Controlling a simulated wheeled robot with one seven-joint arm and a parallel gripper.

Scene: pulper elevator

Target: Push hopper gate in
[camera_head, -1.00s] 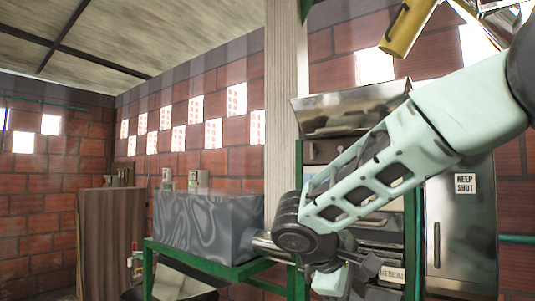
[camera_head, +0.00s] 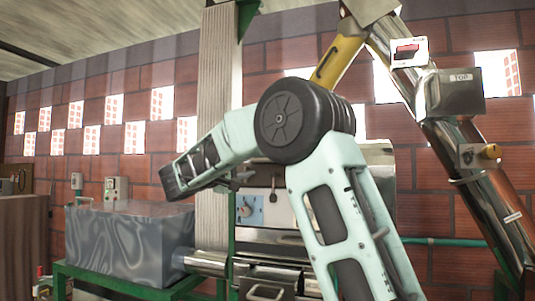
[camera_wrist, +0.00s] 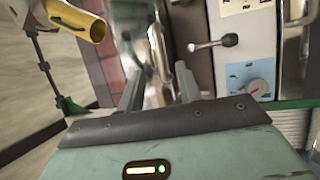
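My gripper (camera_wrist: 157,78) shows in the wrist view with its two grey fingers apart and nothing seen held between them. Blurred shiny metal lies beyond the fingers. A short metal lever with a dark round knob (camera_wrist: 229,40) sticks out to the right of the fingers, apart from them. In the head view my arm crosses the pulper machine, and the gripper's fingers cannot be made out there. The metal hopper (camera_head: 376,154) is largely hidden behind my arm. I cannot single out the hopper gate with certainty.
A panel with a blue dial (camera_head: 250,210) is on the machine; the dial also shows in the wrist view (camera_wrist: 258,88). A yellow tube (camera_head: 338,62) and a slanted metal elevator pipe (camera_head: 487,192) stand nearby. A grey box (camera_head: 128,238) sits on a green frame at left.

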